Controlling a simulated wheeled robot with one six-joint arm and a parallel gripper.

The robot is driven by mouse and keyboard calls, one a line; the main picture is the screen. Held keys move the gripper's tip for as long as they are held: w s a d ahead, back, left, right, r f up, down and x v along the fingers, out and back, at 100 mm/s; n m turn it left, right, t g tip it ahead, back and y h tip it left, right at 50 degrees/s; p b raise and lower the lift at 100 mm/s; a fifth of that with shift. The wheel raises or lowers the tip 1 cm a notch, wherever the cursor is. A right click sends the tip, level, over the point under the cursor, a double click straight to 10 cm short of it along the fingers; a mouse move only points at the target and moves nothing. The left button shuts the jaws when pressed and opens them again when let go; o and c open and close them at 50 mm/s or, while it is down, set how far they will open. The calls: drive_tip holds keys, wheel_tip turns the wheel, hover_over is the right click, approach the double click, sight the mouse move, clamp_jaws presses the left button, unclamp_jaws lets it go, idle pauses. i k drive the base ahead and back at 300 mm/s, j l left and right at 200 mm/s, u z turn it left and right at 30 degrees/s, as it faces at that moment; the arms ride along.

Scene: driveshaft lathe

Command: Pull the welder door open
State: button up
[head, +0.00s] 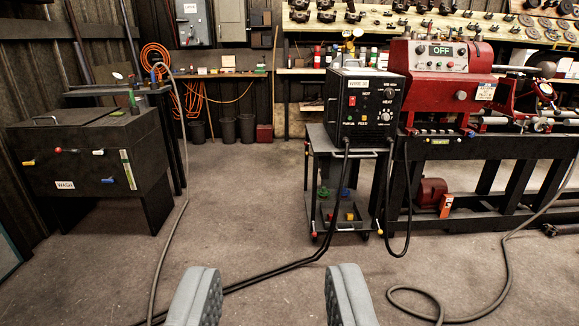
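The black welder (364,108) stands on a small dark cart (345,208) right of centre. Its front panel has a display, knobs and small lights, and black cables hang from its lower front. A separate door, its handle or its hinge cannot be made out, but the welder looks closed. My gripper (274,272) is at the bottom of the head view, with two grey fingers wide apart and nothing between them. It is well short of the welder and touches nothing that I can see.
A red lathe (440,75) marked OFF stands on a black bench right of the welder. A dark wash cabinet (90,160) is at the left. Thick black cables (290,268) and grey hoses (508,275) cross the floor. The concrete floor in the middle is otherwise clear.

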sight(333, 82)
drive_tip(key=i+l+u, duration=0.1)
drive_tip(key=i+u, duration=0.2)
drive_tip(key=i, duration=1.3)
drive_tip(key=i+j+z, duration=0.5)
drive_tip(key=i, duration=0.25)
drive_tip(key=i+j+z, duration=0.45)
drive_tip(key=i+j, duration=0.15)
drive_tip(key=j, duration=0.35)
